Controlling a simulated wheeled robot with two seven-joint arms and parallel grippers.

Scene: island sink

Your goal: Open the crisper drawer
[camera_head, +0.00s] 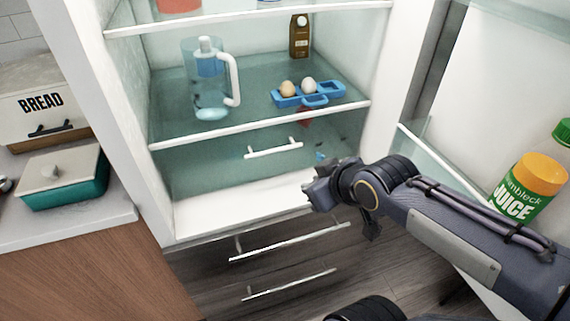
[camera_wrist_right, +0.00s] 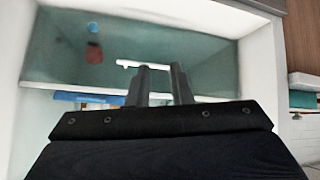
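The crisper drawer (camera_head: 225,177) is a clear, greenish box under the lower fridge shelf, and it looks closed. Its white bar handle (camera_head: 273,148) runs across the front. The handle also shows in the right wrist view (camera_wrist_right: 128,63), just beyond the fingertips. My right gripper (camera_head: 309,187) is in front of the drawer, to the right of and lower than the handle in the head view. In the wrist view its two fingers (camera_wrist_right: 160,66) stand apart with nothing held between them. Whether they touch the handle is hard to tell, but they look apart from it. My left gripper is not in view.
A pitcher (camera_head: 209,85), a blue egg tray (camera_head: 318,99) and a brown bottle (camera_head: 299,37) stand on the shelf above. The open fridge door at right holds a juice bottle (camera_head: 527,187). Lower drawer handles (camera_head: 290,242) stick out below. A counter (camera_head: 60,228) is at left.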

